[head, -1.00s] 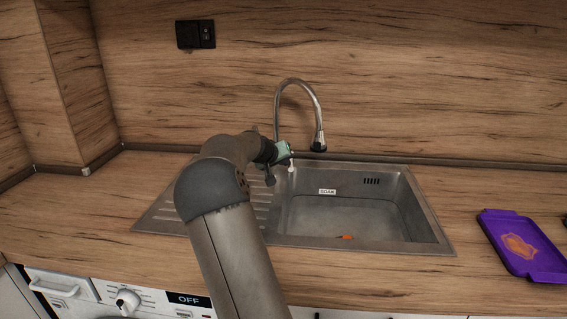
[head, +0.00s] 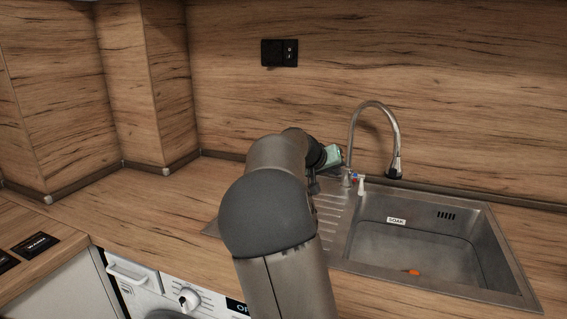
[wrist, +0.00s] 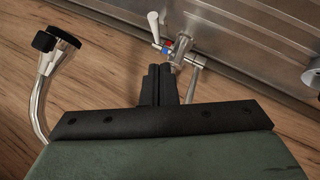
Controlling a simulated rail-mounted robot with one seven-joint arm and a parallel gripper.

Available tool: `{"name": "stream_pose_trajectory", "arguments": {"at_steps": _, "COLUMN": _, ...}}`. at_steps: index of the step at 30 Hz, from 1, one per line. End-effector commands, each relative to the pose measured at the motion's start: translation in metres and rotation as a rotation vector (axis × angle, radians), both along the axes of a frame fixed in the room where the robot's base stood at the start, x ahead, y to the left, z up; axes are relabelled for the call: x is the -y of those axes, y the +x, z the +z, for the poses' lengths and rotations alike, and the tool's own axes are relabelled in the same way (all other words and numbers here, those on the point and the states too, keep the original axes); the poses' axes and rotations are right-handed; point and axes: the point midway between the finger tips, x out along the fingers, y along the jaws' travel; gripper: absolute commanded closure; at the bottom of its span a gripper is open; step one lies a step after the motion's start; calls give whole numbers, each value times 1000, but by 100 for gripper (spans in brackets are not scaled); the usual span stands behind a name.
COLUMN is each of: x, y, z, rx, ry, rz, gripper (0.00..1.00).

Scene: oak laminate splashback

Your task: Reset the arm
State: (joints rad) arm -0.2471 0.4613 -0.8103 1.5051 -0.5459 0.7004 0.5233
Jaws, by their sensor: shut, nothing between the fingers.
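My gripper (wrist: 158,85) shows in the wrist view with its two black fingers pressed together and nothing between them. It is near the base of the tap, whose lever with red and blue marks (wrist: 165,47) is just beyond the fingertips. I cannot tell whether they touch. In the head view my arm reaches forward to the left of the chrome tap (head: 398,130). The fingers are hard to make out there.
The steel sink (head: 350,272), with a SOAK label (head: 396,221), holds a small orange item (head: 412,272). A black socket (head: 279,53) is on the splashback. A washing machine (head: 165,291) is below the worktop. The worktop left of the sink (head: 150,208) is clear.

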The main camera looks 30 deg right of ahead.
Motion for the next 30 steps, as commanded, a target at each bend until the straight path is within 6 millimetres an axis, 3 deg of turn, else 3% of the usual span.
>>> {"name": "stream_pose_trajectory", "arguments": {"at_steps": 5, "x": -2, "y": -3, "z": -1, "rx": -3, "ry": 17, "rz": 1, "gripper": 100}}
{"name": "stream_pose_trajectory", "arguments": {"at_steps": 8, "x": -18, "y": -19, "z": -12, "rx": -26, "ry": 106, "rz": 17, "gripper": 100}}
{"name": "stream_pose_trajectory", "arguments": {"at_steps": 11, "x": -58, "y": -51, "z": -31, "rx": -78, "ry": 267, "rz": 64, "gripper": 100}}
{"name": "stream_pose_trajectory", "arguments": {"at_steps": 17, "x": -182, "y": -137, "z": -55, "rx": -228, "ry": 572, "rz": 255, "gripper": 100}}
{"name": "stream_pose_trajectory", "arguments": {"at_steps": 21, "x": -258, "y": -208, "z": -60, "rx": -344, "ry": 696, "rz": 402, "gripper": 100}}
{"name": "stream_pose_trajectory", "arguments": {"at_steps": 25, "x": -306, "y": -270, "z": -65, "rx": -441, "ry": 752, "rz": 511, "gripper": 100}}
{"name": "stream_pose_trajectory", "arguments": {"at_steps": 30, "x": -334, "y": -319, "z": -75, "rx": -521, "ry": 776, "rz": 585, "gripper": 100}}
